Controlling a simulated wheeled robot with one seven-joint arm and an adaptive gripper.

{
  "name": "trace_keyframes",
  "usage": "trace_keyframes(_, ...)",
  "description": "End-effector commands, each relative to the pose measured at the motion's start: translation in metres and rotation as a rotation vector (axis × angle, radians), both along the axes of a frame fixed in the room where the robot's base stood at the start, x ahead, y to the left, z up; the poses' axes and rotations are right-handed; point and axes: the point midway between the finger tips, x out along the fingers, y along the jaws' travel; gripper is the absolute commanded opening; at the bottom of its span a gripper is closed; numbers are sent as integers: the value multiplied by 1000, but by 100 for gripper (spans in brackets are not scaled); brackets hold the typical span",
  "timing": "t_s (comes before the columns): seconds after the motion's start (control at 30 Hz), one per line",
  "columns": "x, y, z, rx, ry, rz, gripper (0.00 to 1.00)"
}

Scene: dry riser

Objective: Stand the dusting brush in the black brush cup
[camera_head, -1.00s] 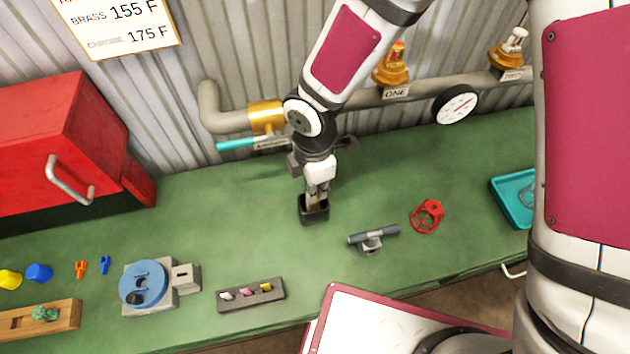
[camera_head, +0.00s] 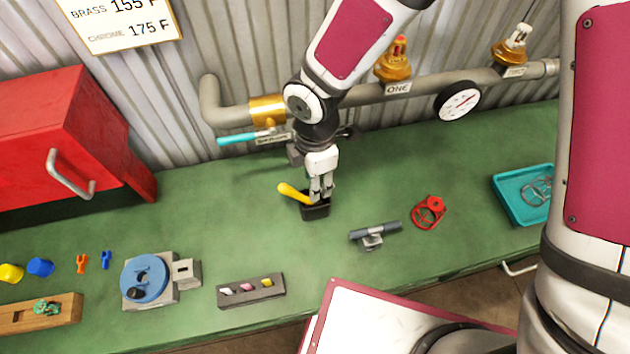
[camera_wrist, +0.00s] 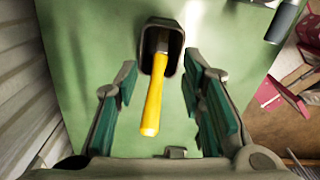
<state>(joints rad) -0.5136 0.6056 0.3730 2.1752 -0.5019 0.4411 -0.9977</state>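The dusting brush (camera_head: 291,193) has a yellow handle and leans out of the black brush cup (camera_head: 317,211), tilted to the left in the head view. In the wrist view the yellow handle (camera_wrist: 154,95) points back toward my gripper, and its darker head end lies inside the cup (camera_wrist: 148,62). My gripper (camera_head: 322,198) is just above the cup. In the wrist view my gripper (camera_wrist: 160,100) has its two green-padded fingers apart, with the handle between them and clear of both pads. The brush's bristles are hidden in the cup.
A dark tray with small coloured pieces (camera_head: 250,290) sits in front. A pipe with a teal-handled valve (camera_head: 240,139) runs behind. The green bench around the cup is clear.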

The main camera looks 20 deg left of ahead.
Motion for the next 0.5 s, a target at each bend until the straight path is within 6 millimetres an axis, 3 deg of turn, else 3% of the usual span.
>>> trace_keyframes(0.3,1,0,65,3,-4,-1,37)
trace_keyframes(0.5,1,0,93,1,-3,-2,37)
